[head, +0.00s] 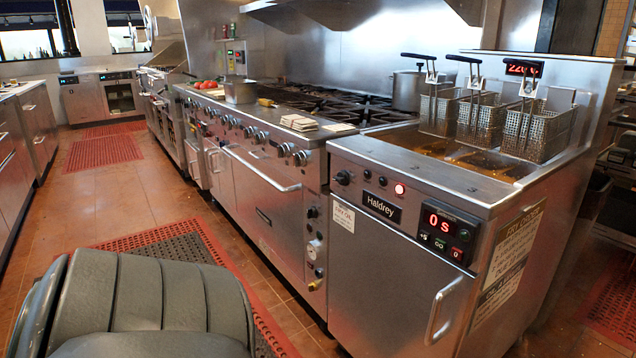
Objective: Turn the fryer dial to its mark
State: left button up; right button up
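The fryer (395,275) stands at the right in the head view, a steel cabinet with a "Haldrey" plate. Its dial (343,177) is a round black knob at the left end of the front control panel. The mark around the dial is too small to read, and so is the way the dial points. Two smaller black controls and a lit red lamp (400,188) sit to the right of the dial. Neither gripper is in view, and nothing touches the dial.
Several fry baskets (537,133) hang over the oil. A timer panel (440,222) reads "0s". The fryer's door handle (442,310) sticks out in front. A range (262,190) with protruding knobs and an oven handle adjoins on the left. Red floor mats (105,153) lie in the open aisle.

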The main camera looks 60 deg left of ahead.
aim_at(342, 178)
jog(key=u, duration=1.7)
